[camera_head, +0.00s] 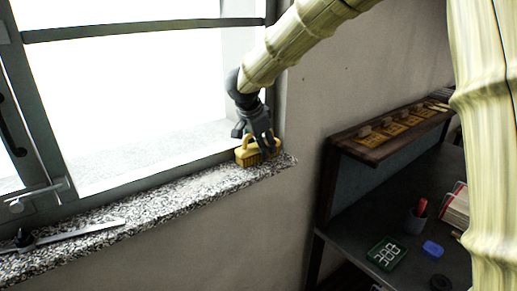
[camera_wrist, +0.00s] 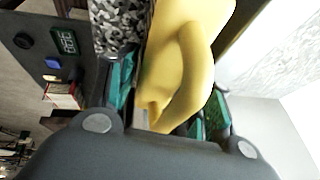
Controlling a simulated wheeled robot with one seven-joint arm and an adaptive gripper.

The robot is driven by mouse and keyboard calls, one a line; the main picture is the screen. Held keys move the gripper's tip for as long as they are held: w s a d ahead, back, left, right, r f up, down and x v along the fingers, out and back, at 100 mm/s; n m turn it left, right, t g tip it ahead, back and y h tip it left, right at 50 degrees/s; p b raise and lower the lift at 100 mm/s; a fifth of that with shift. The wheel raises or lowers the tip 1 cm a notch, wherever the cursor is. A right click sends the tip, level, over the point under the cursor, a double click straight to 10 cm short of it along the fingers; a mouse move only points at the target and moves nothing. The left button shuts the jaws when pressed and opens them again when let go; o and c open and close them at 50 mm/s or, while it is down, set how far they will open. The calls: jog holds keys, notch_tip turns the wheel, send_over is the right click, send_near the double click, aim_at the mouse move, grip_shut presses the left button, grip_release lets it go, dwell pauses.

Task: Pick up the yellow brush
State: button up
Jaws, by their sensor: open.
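The yellow brush (camera_head: 244,157) stands on the right end of the speckled stone windowsill (camera_head: 190,194), against the window frame. It has a looped handle on top and bristles below. My gripper (camera_head: 262,139) is right above it, pointing down, its fingers around the handle. In the wrist view the yellow brush (camera_wrist: 185,60) fills the middle, with its handle between the teal finger pads of my gripper (camera_wrist: 160,105). The fingers are open, with one on each side of the handle. Whether either pad touches the handle cannot be told.
A squeegee-like tool (camera_head: 75,231) lies on the left of the sill. The window frame (camera_head: 160,168) borders the brush. At right, a dark desk (camera_head: 350,222) holds a green digital clock (camera_head: 386,254), a blue object (camera_head: 432,248), a pen cup (camera_head: 416,221) and books (camera_head: 456,207).

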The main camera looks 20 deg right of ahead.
jog(key=c, duration=0.8)
jog(key=shift+r, duration=0.15)
jog(key=shift+r+b, duration=0.85)
jog(key=shift+r, duration=0.5)
jog(key=shift+s+a+r, duration=0.1)
jog(key=shift+s+r, duration=0.05)
jog(key=shift+r, duration=0.05)
jog(key=s+a+b, duration=0.1)
jog(key=s, duration=0.4)
jog(key=s+a+r+b, duration=0.1)
jog(key=s+a+b, duration=0.1)
jog(key=s, duration=0.3)
jog(key=s+a+b, duration=0.2)
jog(key=s, duration=0.2)
jog(key=shift+s+r, duration=0.35)
jog(key=shift+s, duration=0.05)
